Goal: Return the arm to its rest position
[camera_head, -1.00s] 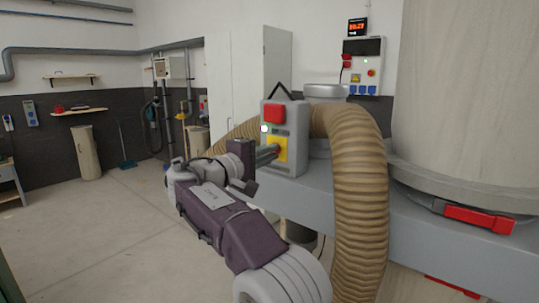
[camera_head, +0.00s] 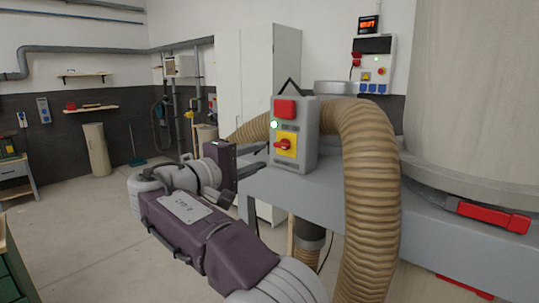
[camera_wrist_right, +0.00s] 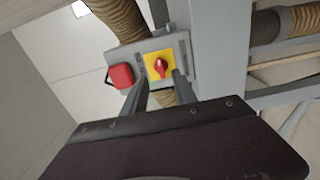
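My right arm (camera_head: 190,225) reaches in from the bottom of the head view. Its gripper (camera_head: 262,158) is open and empty, with its fingers apart, just left of a grey control box. In the right wrist view the gripper (camera_wrist_right: 158,88) has its two fingers on either side of the red rotary switch in the picture, with nothing held. The grey control box (camera_head: 307,150) has a red cover (camera_head: 284,109), a lit green lamp (camera_head: 274,125) and a red rotary switch (camera_head: 283,145) on a yellow plate. My left gripper is not in view.
A thick ribbed hose (camera_head: 372,190) arches beside the control box. A grey machine beam (camera_head: 350,195) runs to the right under a large pale drum (camera_head: 470,100). A green cabinet (camera_head: 12,265) edges in at lower left. Open concrete floor (camera_head: 85,225) lies to the left.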

